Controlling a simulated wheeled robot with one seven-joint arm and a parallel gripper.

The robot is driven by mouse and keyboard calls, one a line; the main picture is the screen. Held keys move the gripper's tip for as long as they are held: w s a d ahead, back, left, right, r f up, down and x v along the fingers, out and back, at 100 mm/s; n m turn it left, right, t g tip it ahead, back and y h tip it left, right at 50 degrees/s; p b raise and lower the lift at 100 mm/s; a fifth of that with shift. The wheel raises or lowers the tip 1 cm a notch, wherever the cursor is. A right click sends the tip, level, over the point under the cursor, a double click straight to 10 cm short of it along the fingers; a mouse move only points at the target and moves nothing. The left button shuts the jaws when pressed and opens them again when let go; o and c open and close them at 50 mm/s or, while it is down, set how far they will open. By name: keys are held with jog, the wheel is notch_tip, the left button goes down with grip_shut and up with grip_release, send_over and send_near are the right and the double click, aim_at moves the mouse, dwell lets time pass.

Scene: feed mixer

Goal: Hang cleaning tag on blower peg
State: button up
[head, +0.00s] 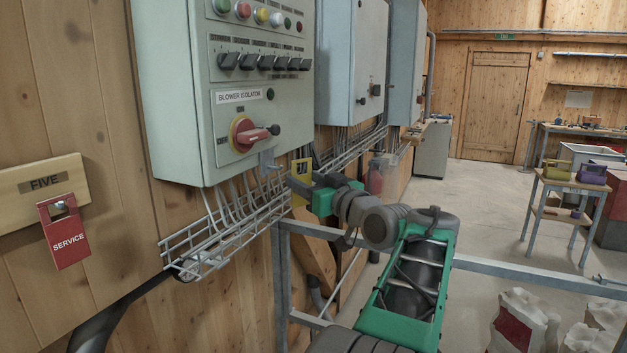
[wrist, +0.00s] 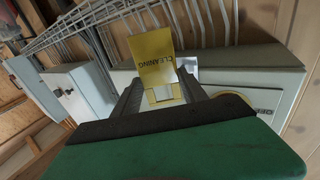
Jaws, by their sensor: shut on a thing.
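The yellow cleaning tag (wrist: 153,62) is held between the two dark fingers of my gripper (wrist: 162,92) in the wrist view. It reads CLEANING, upside down there, and has a rectangular opening at its gripped end. In the head view the tag (head: 299,169) stands in front of my gripper (head: 300,182), right of the control cabinet's lower corner. A small pale metal bracket (head: 267,160), possibly the blower peg, sits below the BLOWER ISOLATOR label (head: 239,96) and the red isolator handle (head: 252,136). The tag is to its right. I cannot tell their separation in depth.
The grey control cabinet (head: 174,90) stands above a wire cable tray (head: 225,225). A red SERVICE tag (head: 66,236) hangs on the board marked FIVE.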

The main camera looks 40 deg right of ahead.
jog(key=w+a+f, duration=0.1)
jog(key=w+a, duration=0.1)
jog(key=w, duration=0.4)
jog(key=shift+a+f+p, duration=0.15)
jog(key=shift+f+p, duration=0.1)
jog(key=shift+p, duration=0.1)
